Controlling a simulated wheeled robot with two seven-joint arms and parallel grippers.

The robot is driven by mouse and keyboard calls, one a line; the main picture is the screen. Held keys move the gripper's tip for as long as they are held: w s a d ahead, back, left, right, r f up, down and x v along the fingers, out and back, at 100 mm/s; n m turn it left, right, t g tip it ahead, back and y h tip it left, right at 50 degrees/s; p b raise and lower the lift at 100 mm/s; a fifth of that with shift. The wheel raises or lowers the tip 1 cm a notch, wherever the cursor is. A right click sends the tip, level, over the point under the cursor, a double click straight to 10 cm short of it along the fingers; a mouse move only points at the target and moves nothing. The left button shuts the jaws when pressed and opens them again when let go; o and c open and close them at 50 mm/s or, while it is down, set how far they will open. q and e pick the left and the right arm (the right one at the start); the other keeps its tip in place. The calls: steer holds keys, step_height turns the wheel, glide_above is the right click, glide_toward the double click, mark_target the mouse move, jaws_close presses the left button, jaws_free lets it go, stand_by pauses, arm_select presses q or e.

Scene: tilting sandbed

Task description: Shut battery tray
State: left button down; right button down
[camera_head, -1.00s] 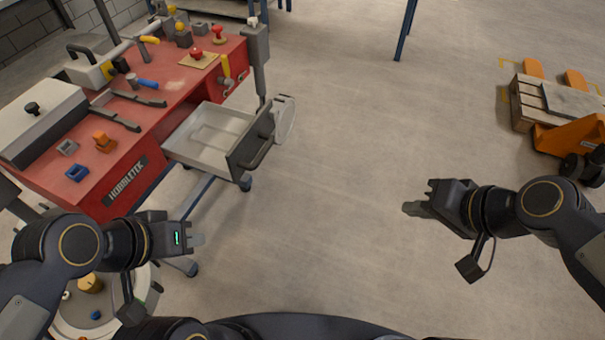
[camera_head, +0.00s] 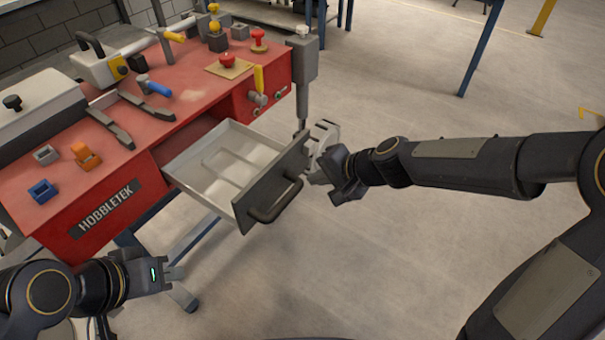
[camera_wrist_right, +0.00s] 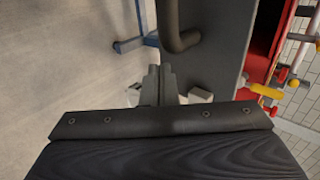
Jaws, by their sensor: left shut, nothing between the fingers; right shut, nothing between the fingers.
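The battery tray (camera_head: 194,168) is a pale grey drawer with a dark front panel and a dark bar handle (camera_head: 277,204). It stands pulled out of the red bench (camera_head: 110,219). My right gripper (camera_head: 318,176) is shut and empty, just right of the front panel near its far end; I cannot tell whether it touches. In the right wrist view its fingertips (camera_wrist_right: 160,76) point at the front panel (camera_wrist_right: 217,60), close to the handle (camera_wrist_right: 177,30). My left gripper (camera_head: 178,274) is shut and empty, low at the left, below the bench front.
On the bench top lie an orange block (camera_head: 85,156), a blue block (camera_head: 42,191) and a blue-handled tool (camera_head: 158,87). A grey post (camera_head: 302,65) stands at the bench's right corner. The floor (camera_head: 420,250) in front of the tray is open.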

arm_select(q)
steer(key=shift+r+p, duration=0.35)
steer(key=shift+p, duration=0.2)
arm_select(e)
steer(key=shift+w+a, duration=0.6)
steer(key=shift+a, duration=0.25)
steer(key=shift+w+a, duration=0.6)
steer(key=shift+a, duration=0.2)
